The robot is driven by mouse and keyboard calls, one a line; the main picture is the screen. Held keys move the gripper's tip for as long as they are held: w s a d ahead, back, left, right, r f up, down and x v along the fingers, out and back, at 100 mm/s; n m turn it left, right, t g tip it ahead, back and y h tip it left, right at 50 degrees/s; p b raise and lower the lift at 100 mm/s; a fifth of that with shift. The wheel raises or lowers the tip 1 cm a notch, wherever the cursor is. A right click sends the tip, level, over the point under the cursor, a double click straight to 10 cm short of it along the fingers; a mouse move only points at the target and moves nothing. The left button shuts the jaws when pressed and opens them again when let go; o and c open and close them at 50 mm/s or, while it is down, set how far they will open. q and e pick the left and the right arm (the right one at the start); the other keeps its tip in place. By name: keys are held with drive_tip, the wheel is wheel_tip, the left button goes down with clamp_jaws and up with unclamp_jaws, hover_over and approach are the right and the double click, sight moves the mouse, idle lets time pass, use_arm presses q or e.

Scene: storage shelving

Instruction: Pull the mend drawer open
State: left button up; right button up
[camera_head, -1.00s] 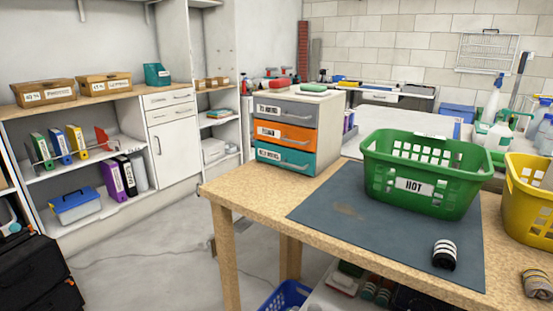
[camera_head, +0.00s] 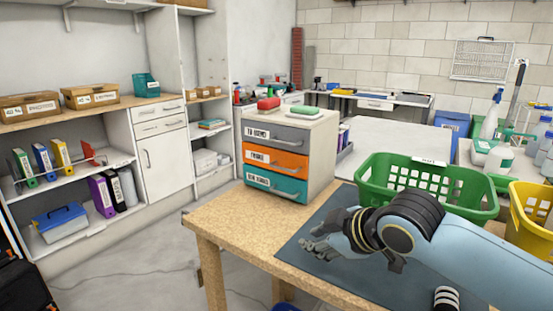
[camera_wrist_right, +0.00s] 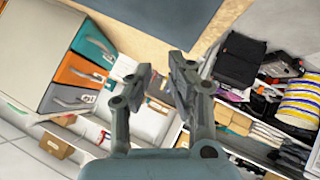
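A small drawer unit (camera_head: 318,150) stands on the wooden table with a grey top drawer (camera_head: 262,133), an orange middle drawer (camera_head: 258,157) and a teal bottom drawer (camera_head: 258,181). All three look shut, each with a bar handle. The small labels are hard to read; the grey one starts with "TO". The unit also shows at the left of the right wrist view (camera_wrist_right: 45,40). My right gripper (camera_head: 318,248) is in front of the unit and to its right, above the dark mat. In the wrist view its fingers (camera_wrist_right: 160,70) are apart and empty. My left gripper is out of view.
A green basket (camera_head: 375,175) stands behind my right arm, and a yellow basket (camera_head: 530,210) at the right. A striped roll (camera_head: 446,298) lies at the mat's front. A red item (camera_head: 268,103) and a green item (camera_head: 304,110) lie on the unit. The table's left front is bare.

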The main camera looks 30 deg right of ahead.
drive_tip(key=w+d+r+n+t, duration=0.2)
drive_tip(key=w+d+r+t, duration=0.15)
drive_tip(key=w+r, duration=0.35)
drive_tip(key=n+t, duration=0.2)
drive_tip(key=n, duration=0.1)
approach(285, 143)
drive_tip(key=shift+y, duration=0.4)
drive_tip(key=x, duration=0.3)
drive_tip(key=b+x, duration=0.1)
drive_tip(key=x, duration=0.3)
drive_tip(key=b+x, duration=0.1)
drive_tip(key=x, duration=0.3)
drive_tip(key=shift+w+d, duration=0.15)
drive_tip(key=shift+d, duration=0.1)
clamp_jaws()
